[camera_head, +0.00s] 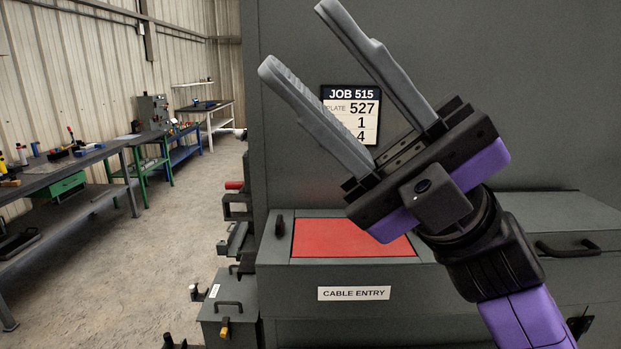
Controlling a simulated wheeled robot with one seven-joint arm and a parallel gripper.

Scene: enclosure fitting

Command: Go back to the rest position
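My gripper (296,52) is raised in front of the grey enclosure, at the upper middle of the head view. Its two grey fingers are spread apart and point up and to the left. Nothing is between them. My purple and black arm reaches up from the lower right. The gripper partly covers a job card (351,112) on the enclosure wall, which reads JOB 515, PLATE 527, 1, 4.
The grey enclosure (560,110) fills the right side. Below the card are a red panel (350,238) and a CABLE ENTRY label (354,293). Workbenches (60,170) with tools line the left wall. Open concrete floor (150,250) lies between.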

